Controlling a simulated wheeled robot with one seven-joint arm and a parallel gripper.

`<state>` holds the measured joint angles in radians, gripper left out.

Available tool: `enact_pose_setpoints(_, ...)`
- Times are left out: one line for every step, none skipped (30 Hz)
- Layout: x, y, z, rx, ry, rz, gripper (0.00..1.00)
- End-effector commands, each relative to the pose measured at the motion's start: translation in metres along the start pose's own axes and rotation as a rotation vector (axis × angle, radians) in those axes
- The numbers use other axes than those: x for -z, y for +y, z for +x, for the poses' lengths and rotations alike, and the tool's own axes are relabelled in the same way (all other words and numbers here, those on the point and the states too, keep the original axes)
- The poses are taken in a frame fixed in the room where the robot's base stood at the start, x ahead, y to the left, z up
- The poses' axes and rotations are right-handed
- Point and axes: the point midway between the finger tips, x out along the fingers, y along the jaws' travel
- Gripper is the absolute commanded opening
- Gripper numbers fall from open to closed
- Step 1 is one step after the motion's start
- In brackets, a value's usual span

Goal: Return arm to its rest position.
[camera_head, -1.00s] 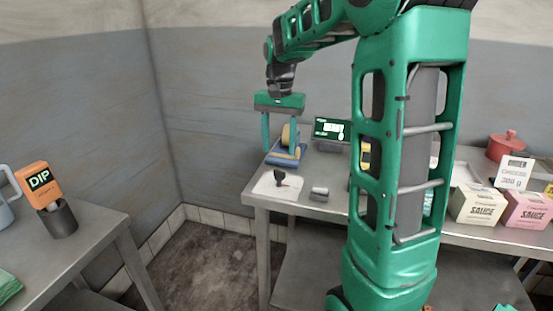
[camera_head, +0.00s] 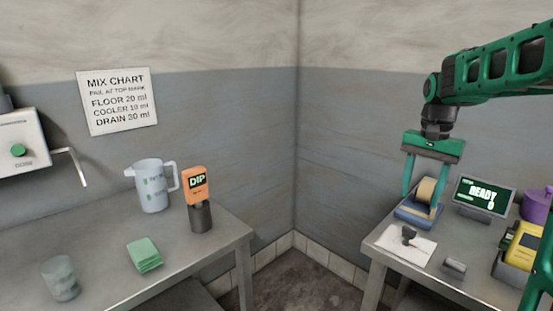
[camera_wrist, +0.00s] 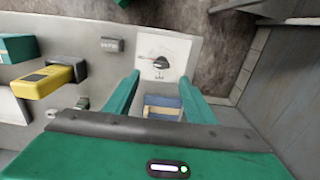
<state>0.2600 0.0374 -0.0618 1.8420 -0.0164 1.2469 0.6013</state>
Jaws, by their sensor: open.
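My gripper (camera_head: 427,176) is green, open and empty, pointing down over the right table (camera_head: 372,252) in the head view. Its two fingers hang above and around a blue tape dispenser (camera_head: 418,214) with a tan roll (camera_head: 427,190); I cannot tell whether they touch it. In the wrist view my gripper (camera_wrist: 160,93) has its fingers spread apart, and the blue dispenser (camera_wrist: 163,101) shows between them, partly hidden by the gripper body. My arm reaches in from the right edge of the head view.
Near the gripper are a white card with a dark object (camera_head: 408,236), a small grey block (camera_head: 454,266), a READY display (camera_head: 484,195) and a yellow device (camera_head: 524,245). The left table holds a jug (camera_head: 151,187), an orange DIP holder (camera_head: 196,186) and green cloths (camera_head: 144,254). Walls meet behind.

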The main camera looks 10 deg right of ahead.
Motion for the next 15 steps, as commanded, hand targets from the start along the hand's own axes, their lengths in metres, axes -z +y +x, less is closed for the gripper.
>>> enact_pose_setpoints(-0.008,0.01,0.001,0.0,0.001,-0.011,0.5)
enact_pose_setpoints(-0.015,0.017,0.002,-0.001,0.001,-0.02,0.5)
enact_pose_setpoints(-0.024,0.028,0.004,-0.002,0.003,-0.035,0.5)
enact_pose_setpoints(-0.031,0.038,0.007,-0.002,0.003,-0.048,0.5)
enact_pose_setpoints(-0.04,0.048,0.01,-0.003,0.003,-0.063,0.5)
enact_pose_setpoints(-0.052,0.061,0.015,-0.004,0.003,-0.085,0.5)
enact_pose_setpoints(-0.061,0.072,0.019,-0.004,0.004,-0.1,0.5)
enact_pose_setpoints(-0.071,0.082,0.023,-0.004,0.004,-0.117,0.5)
enact_pose_setpoints(-0.083,0.096,0.029,-0.005,0.003,-0.139,0.5)
enact_pose_setpoints(-0.092,0.106,0.034,-0.004,0.003,-0.155,0.5)
enact_pose_setpoints(-0.102,0.116,0.04,-0.004,0.002,-0.172,0.5)
enact_pose_setpoints(-0.115,0.129,0.047,-0.004,0.0,-0.195,0.5)
enact_pose_setpoints(-0.124,0.138,0.053,-0.003,0.0,-0.211,0.5)
enact_pose_setpoints(-0.133,0.146,0.059,-0.002,-0.001,-0.228,0.5)
enact_pose_setpoints(-0.145,0.157,0.067,-0.001,-0.004,-0.249,0.5)
